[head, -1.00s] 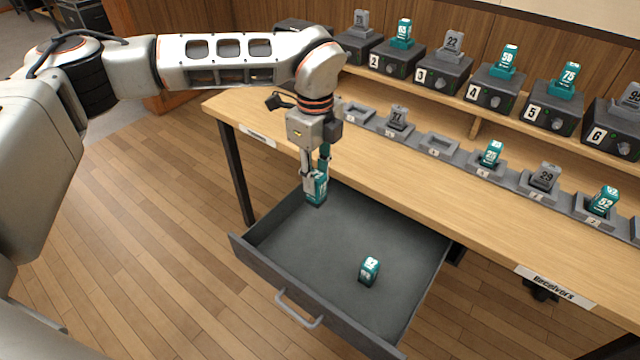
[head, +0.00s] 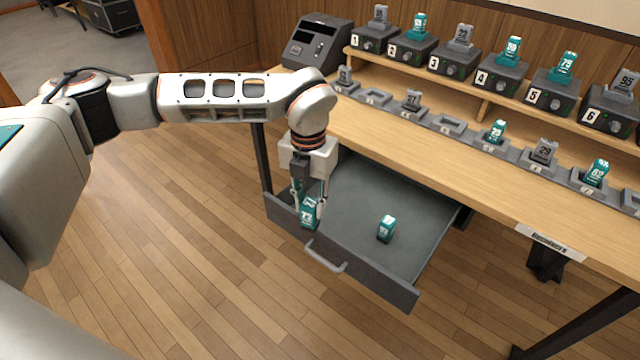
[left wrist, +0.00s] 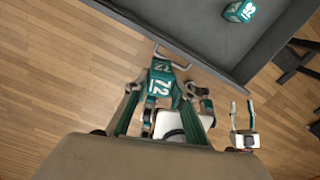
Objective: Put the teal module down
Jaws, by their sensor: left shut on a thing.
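My left gripper (head: 311,200) is shut on a teal module marked 72 (head: 310,216), which hangs upright below the fingers. In the head view it overlaps the front left part of the open grey drawer (head: 352,192). In the left wrist view the module (left wrist: 160,86) lies between the fingers, with floor and the drawer handle (left wrist: 168,57) behind it. Its height over the drawer front is hard to tell. A second teal module (head: 386,229) stands inside the drawer. What looks like my right gripper (left wrist: 243,108) shows small in the left wrist view, fingers apart.
The wooden table (head: 420,150) carries a row of grey trays with teal and grey modules. Numbered black receivers (head: 495,88) stand on the shelf behind. A dark console (head: 318,42) is at the back left. The drawer floor around the second module is clear.

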